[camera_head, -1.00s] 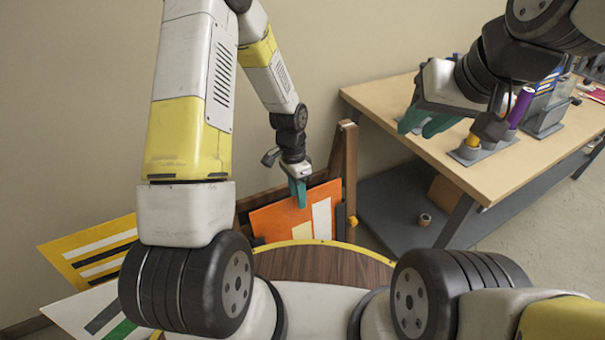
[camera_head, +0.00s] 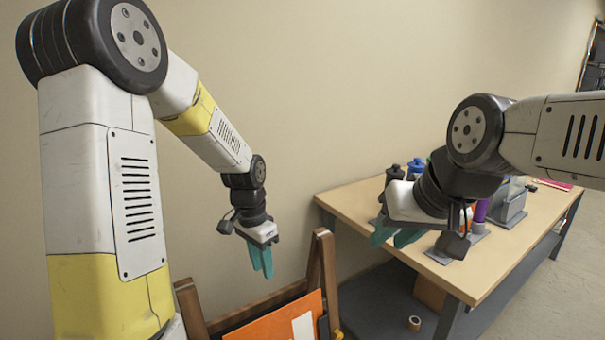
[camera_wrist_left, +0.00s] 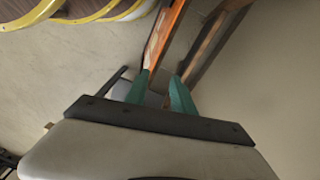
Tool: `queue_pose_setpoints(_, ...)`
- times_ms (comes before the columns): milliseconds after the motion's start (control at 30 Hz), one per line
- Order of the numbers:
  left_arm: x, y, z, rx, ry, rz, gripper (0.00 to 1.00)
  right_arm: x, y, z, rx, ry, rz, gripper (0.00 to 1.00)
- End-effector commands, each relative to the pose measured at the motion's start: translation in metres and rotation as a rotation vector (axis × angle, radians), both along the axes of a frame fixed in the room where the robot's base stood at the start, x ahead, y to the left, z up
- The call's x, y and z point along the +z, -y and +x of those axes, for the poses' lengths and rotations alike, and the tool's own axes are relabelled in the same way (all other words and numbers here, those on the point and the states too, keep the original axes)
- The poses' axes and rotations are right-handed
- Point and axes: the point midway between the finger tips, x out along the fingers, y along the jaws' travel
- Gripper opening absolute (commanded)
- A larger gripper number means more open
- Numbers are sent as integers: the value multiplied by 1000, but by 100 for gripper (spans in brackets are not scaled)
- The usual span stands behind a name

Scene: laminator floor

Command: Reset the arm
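The orange board (camera_head: 270,328) with a white patch leans in a wooden rack (camera_head: 320,265). The board's edge also shows in the left wrist view (camera_wrist_left: 165,35).
The wooden workbench (camera_head: 350,203) stands at the right against the wall. Bottles (camera_head: 394,174), a purple cylinder (camera_head: 480,211) and a grey holder (camera_head: 508,205) stand on it. A tape roll (camera_head: 414,323) lies on the dark lower shelf.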

Motion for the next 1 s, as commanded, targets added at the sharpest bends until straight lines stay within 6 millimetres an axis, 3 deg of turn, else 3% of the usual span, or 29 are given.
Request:
queue_pose_setpoints(33, 25, -5, -7, 52, 43, -3, 30, 0, 0, 0, 0, 0, 0, 30)
queue_pose_setpoints(200, 88, -18, -36, 234, 151, -35, 30, 0, 0, 0, 0, 0, 0, 30)
queue_pose_setpoints(500, 164, -34, -107, 537, 322, -165, 30, 0, 0, 0, 0, 0, 0, 30)
queue_pose_setpoints(733, 186, -38, -147, 684, 394, -268, 30, 0, 0, 0, 0, 0, 0, 30)
queue_pose_setpoints(1000, 190, -39, -156, 722, 408, -296, 30, 0, 0, 0, 0, 0, 0, 30)
